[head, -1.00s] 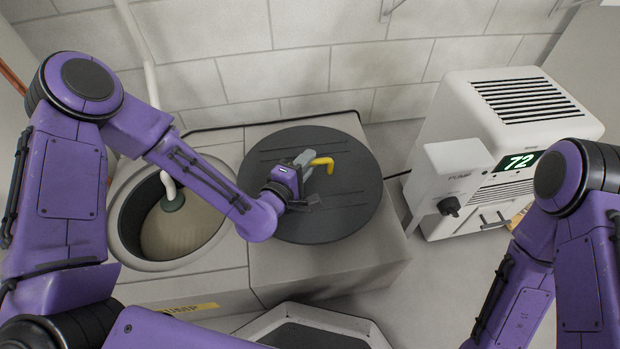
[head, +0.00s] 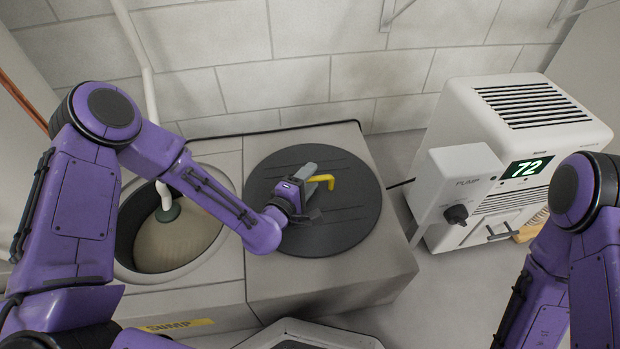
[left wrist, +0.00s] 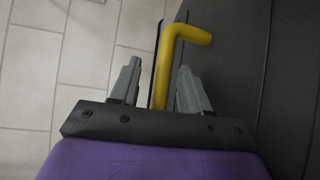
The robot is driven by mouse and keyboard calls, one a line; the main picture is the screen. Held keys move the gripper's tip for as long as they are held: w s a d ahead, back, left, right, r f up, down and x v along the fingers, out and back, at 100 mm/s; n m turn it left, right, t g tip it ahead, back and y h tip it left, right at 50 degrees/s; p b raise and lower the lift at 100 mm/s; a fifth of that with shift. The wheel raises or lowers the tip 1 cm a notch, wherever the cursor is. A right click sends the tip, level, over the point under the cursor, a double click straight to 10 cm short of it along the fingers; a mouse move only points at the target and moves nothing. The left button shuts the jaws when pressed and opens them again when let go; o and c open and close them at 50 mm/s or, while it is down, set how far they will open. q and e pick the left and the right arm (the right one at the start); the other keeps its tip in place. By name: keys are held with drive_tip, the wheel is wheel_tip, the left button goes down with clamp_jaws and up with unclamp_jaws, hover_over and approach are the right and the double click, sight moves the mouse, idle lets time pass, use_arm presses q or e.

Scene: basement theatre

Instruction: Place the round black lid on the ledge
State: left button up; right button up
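The round black lid (head: 345,225) lies flat on top of the grey ledge (head: 375,275), right of the open sump pit (head: 165,240). Its bent yellow handle (head: 322,180) sticks up from it. My left gripper (head: 308,190) is over the lid at the handle. In the left wrist view, the handle (left wrist: 165,75) stands between the two grey fingers (left wrist: 160,85), with a visible gap on the left side and a narrower one on the right. The fingers are open. My right gripper is out of view; only part of that arm shows at the right.
A white pump unit (head: 455,195) with a knob and a dehumidifier (head: 535,105) reading 72 stand on the floor to the right. A white pipe (head: 145,75) runs down into the pit. A block wall (head: 290,85) closes the back. A yellow sump label (head: 180,326) is in front.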

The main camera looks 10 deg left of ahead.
use_arm(q)
drive_tip(key=shift+s+r, duration=0.2)
drive_tip(key=shift+s, duration=0.05)
drive_tip(key=p+v, duration=0.1)
drive_tip(key=v, duration=0.2)
drive_tip(key=shift+s+a+r+p, duration=0.1)
drive_tip(key=shift+s+a+p, duration=0.05)
drive_tip(key=shift+s+p, duration=0.25)
drive_tip(key=p+v, duration=0.1)
drive_tip(key=v, duration=0.6)
drive_tip(key=shift+s+a, duration=0.1)
drive_tip(key=shift+s, duration=0.25)
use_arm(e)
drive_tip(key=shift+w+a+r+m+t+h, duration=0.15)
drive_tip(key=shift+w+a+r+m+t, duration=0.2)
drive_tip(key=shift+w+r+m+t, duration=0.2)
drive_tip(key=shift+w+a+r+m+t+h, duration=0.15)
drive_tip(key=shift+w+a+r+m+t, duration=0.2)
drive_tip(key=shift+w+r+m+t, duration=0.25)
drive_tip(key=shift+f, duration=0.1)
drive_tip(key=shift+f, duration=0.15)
